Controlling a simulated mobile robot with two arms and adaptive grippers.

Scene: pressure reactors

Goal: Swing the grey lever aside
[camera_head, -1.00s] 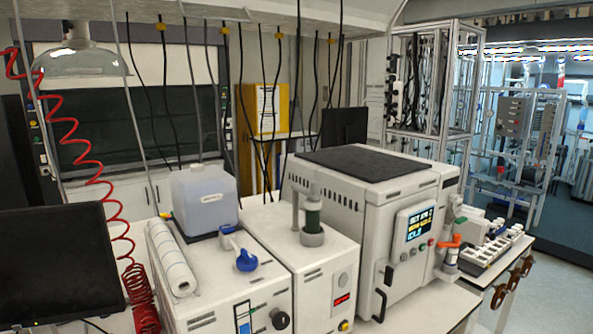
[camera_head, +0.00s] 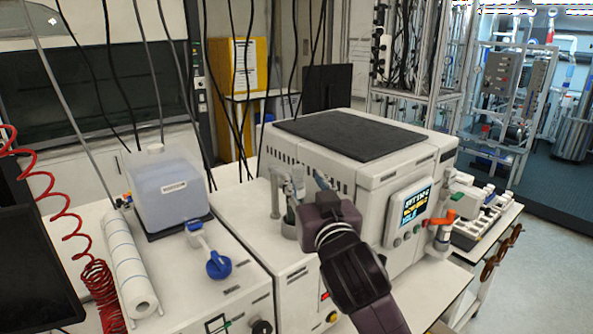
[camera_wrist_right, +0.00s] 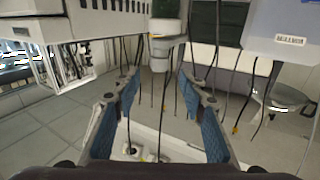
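The grey lever (camera_head: 275,193) stands upright on top of the middle white box, beside a small holder (camera_head: 289,228) with a cylinder in it. My right gripper (camera_head: 309,184) is in front of and just right of the lever and partly hides the holder. In the right wrist view the gripper's two blue-padded fingers (camera_wrist_right: 168,92) are spread wide with nothing between them. A light-coloured cylinder part (camera_wrist_right: 161,45) shows beyond the fingertips; contact is not visible. My left gripper is out of view.
A white reactor with a black top (camera_head: 350,134) and a screen (camera_head: 408,211) stands close on the right. A blue valve handle (camera_head: 218,265), a translucent canister (camera_head: 168,192) and a paper roll (camera_head: 130,266) are on the left. Black cables hang behind.

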